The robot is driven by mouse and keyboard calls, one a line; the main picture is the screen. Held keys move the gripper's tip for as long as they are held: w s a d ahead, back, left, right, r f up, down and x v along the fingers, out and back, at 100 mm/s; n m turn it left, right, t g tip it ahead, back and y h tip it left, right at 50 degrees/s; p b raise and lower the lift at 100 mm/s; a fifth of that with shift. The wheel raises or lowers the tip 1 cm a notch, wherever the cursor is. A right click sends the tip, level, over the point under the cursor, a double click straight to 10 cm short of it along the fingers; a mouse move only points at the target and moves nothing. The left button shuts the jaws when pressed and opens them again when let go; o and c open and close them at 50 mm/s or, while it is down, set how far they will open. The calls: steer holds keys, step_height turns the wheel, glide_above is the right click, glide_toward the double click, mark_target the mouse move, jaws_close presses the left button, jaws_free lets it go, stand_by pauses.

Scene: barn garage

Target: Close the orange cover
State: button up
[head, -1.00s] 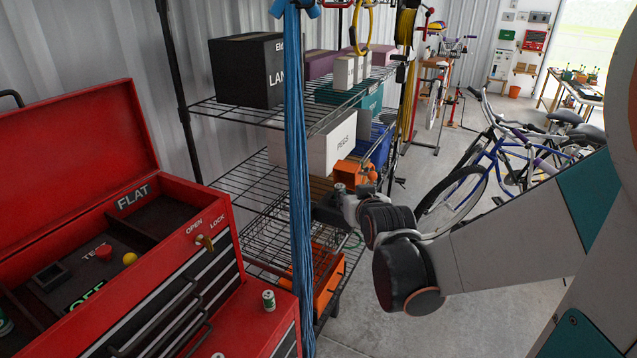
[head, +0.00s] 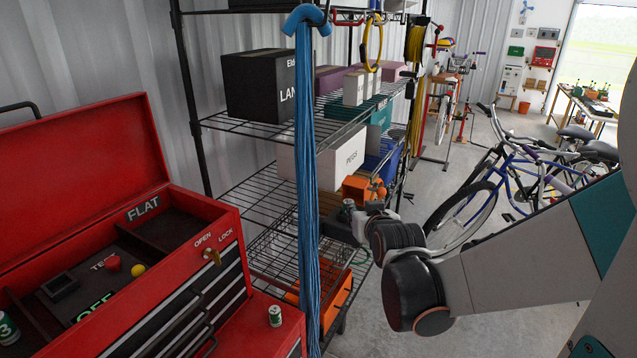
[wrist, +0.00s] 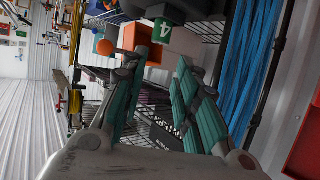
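An orange box-like piece (head: 358,189) sits on the middle wire shelf, right of the white box. I take it for the orange cover; whether it is open or closed is unclear. It also shows in the wrist view (wrist: 141,42), with an orange ball (wrist: 105,47) beside it. A small green can marked 4 (wrist: 163,30) is at the orange piece, beyond my fingertips. My gripper (wrist: 160,72) is open, its teal fingers apart with nothing clearly between them.
Blue cables (head: 306,180) hang in front of the wire rack (head: 225,121), close to my gripper. A red toolbox (head: 185,240) stands open at left, with a green can (head: 275,315) on its side ledge. Bicycles (head: 500,190) stand at right, with clear floor before them.

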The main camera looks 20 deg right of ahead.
steer(key=shift+d+f+m, duration=0.2)
steer(key=shift+d+m, duration=0.1)
steer(key=shift+d, duration=0.1)
jaws_close()
steer(key=s+d+f+m+t+y+b, duration=0.15)
steer(key=d+m+t, duration=0.25)
steer(key=d+m, duration=1.35)
steer(key=w+a+f+b, duration=0.1)
steer(key=w, duration=0.8)
steer(key=shift+a, duration=0.35)
steer(key=shift+s+n, duration=0.15)
steer(key=shift+n, duration=0.1)
